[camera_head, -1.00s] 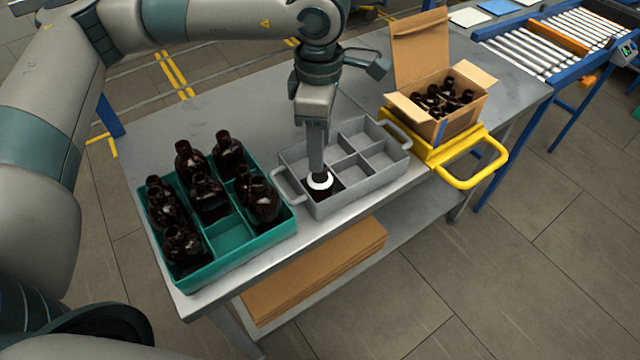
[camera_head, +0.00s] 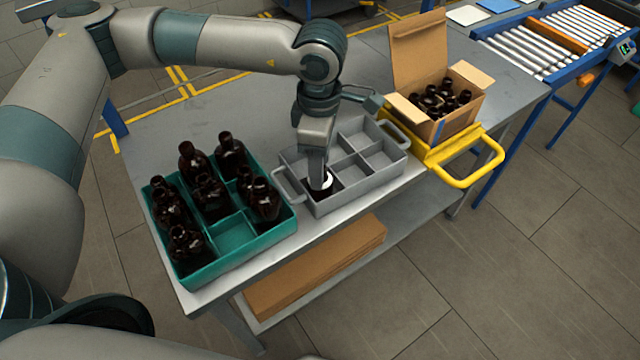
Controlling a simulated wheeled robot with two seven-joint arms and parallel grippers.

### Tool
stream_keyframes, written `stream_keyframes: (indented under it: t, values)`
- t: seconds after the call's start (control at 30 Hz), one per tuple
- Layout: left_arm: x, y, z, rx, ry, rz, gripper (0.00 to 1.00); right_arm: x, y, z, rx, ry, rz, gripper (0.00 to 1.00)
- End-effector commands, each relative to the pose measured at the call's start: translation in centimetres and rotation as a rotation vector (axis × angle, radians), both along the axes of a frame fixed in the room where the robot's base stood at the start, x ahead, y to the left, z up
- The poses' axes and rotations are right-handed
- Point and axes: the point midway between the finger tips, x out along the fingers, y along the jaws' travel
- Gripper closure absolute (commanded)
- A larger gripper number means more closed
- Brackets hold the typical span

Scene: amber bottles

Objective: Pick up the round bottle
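A dark amber bottle with a white band (camera_head: 325,184) stands in the front-left compartment of the grey divided tray (camera_head: 358,197). My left gripper (camera_head: 317,180) points down over this bottle, with its fingers at the bottle's upper part and covering much of it. I cannot tell whether the fingers are closed on it. More amber bottles, such as a round-bodied one (camera_head: 266,203), stand in the teal crate (camera_head: 245,248) on the left; one front compartment there is empty. My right gripper is not in view.
An open cardboard box (camera_head: 420,62) of dark bottles sits on a yellow carrier (camera_head: 470,178) at the right. The grey tray's other compartments are empty. A roller conveyor (camera_head: 545,50) is at the far right. The table (camera_head: 150,125) is bare behind the crate.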

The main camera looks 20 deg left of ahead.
Motion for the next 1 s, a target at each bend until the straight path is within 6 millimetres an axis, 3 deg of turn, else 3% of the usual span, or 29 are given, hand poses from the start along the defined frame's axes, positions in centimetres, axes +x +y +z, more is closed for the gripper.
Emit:
stream_keyframes:
  t: [0.1, 0.27, 0.3, 1.0]
  values:
    - [0.0, 0.0, 0.02, 0.0, 0.0, 0.0, 0.59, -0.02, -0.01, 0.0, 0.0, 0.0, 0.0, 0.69]
    - [0.0, 0.0, 0.03, 0.0, 0.0, 0.0, 0.97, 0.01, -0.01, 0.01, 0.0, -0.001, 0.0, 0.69]
    - [0.0, 0.0, 0.03, 0.0, 0.0, 0.0, 1.0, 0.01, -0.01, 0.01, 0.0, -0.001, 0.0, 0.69]
    - [0.0, 0.0, 0.04, 0.0, 0.0, 0.0, 1.0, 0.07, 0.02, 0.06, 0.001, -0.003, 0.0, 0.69]
